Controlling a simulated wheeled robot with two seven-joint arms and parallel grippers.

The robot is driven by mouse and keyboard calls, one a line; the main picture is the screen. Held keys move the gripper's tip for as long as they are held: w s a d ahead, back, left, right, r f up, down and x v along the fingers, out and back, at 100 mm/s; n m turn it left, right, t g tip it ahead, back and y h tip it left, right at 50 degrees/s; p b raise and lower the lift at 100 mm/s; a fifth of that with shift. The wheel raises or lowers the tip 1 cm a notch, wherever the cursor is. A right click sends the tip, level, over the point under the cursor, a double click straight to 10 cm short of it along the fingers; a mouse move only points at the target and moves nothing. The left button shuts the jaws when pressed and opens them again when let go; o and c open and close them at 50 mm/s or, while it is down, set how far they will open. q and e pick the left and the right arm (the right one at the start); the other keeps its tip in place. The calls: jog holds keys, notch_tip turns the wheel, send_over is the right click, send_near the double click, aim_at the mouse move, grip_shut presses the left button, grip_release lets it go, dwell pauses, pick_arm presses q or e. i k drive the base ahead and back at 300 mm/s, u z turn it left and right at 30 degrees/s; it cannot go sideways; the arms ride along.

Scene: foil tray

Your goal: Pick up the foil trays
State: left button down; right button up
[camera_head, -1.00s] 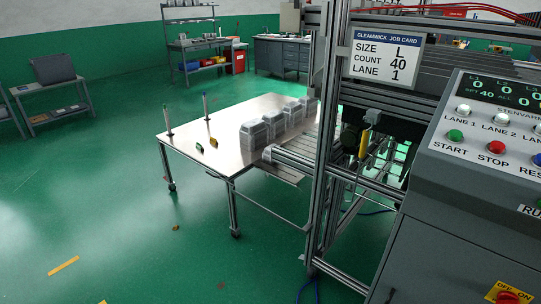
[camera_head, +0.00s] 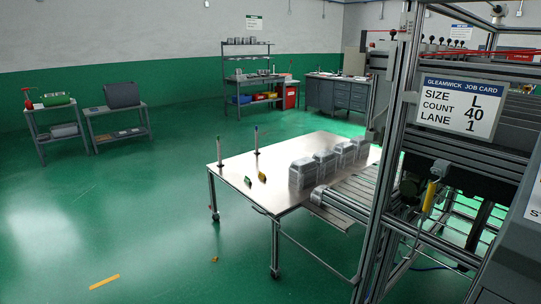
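Several silver foil tray stacks (camera_head: 303,174) stand in a row along the right part of a steel table (camera_head: 240,176), beside the end of a slatted conveyor (camera_head: 352,194). The nearest stack is at the front of the row and the others recede toward the back right. The machine frame stands to the right of the row. A job card (camera_head: 458,105) on the frame reads size L, count 40, lane 1. Neither of my grippers is in view.
Two upright posts (camera_head: 220,154) and small yellow and green pieces (camera_head: 262,177) are on the table's left part. The machine frame (camera_head: 395,150) blocks the right side. Green floor (camera_head: 120,220) is open left and in front. Shelves and benches (camera_head: 250,85) stand at the back.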

aim_at(316, 195)
jog(key=u, duration=0.9)
jog(key=i, duration=3.55)
jog(key=z, duration=1.75)
jog(key=i, duration=0.6)
jog(key=z, duration=0.35)
